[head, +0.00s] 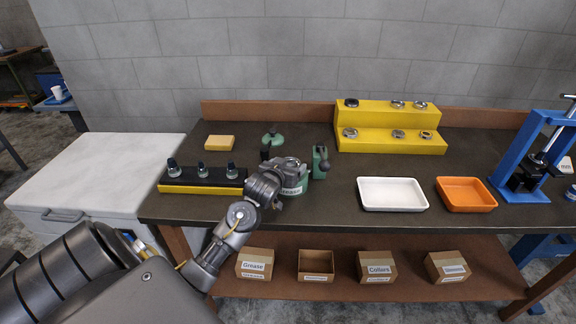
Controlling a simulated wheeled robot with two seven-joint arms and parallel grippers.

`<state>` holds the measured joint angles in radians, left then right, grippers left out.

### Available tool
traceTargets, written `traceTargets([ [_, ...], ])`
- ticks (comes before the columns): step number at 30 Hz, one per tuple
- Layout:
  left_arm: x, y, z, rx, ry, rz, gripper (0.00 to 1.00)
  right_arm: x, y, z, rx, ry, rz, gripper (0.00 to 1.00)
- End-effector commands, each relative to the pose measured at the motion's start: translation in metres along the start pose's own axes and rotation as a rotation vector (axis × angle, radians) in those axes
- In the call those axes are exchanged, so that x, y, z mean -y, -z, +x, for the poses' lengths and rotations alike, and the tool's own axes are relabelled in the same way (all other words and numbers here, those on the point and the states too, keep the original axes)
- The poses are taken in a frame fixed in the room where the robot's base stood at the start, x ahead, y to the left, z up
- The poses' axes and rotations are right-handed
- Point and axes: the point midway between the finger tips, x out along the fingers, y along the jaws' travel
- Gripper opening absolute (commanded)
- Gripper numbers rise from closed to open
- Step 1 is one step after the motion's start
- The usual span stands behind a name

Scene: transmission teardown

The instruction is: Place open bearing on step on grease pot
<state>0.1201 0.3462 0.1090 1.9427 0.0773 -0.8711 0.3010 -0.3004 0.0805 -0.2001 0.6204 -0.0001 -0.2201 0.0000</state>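A yellow two-level step (390,144) stands at the back of the bench. Ring-shaped parts that look like bearings sit on it: a dark one (351,103) at the upper left, more on both levels, and a silver one (426,135) at the lower right. I cannot tell which is the open bearing. No grease pot is clearly identifiable. My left gripper (277,196) is over the bench's left-centre, well left of the step, by a grey and green round part (293,175). Its fingers are too small and overlapped to read. My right gripper is not in view.
A black and yellow rack (203,187) holds three small bottles. A yellow block (220,142) and green fixtures (320,162) are nearby. A white tray (392,194), an orange tray (466,194) and a blue press (520,150) stand right. Labelled boxes (255,265) fill the lower shelf.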

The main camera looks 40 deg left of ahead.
Motion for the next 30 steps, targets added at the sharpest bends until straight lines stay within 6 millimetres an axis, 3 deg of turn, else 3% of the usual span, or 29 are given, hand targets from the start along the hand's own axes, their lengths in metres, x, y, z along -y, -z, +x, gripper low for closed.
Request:
traceTargets([
  [2,0.0,0.0,0.0,0.0,0.0,0.0,0.86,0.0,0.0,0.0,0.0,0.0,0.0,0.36],
  [14,0.0,0.002,-0.007,0.0,0.0,0.001,0.86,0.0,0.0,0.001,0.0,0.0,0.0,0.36],
  [30,0.0,0.002,-0.107,-0.001,-0.001,-0.001,0.86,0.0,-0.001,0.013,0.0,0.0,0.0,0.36],
])
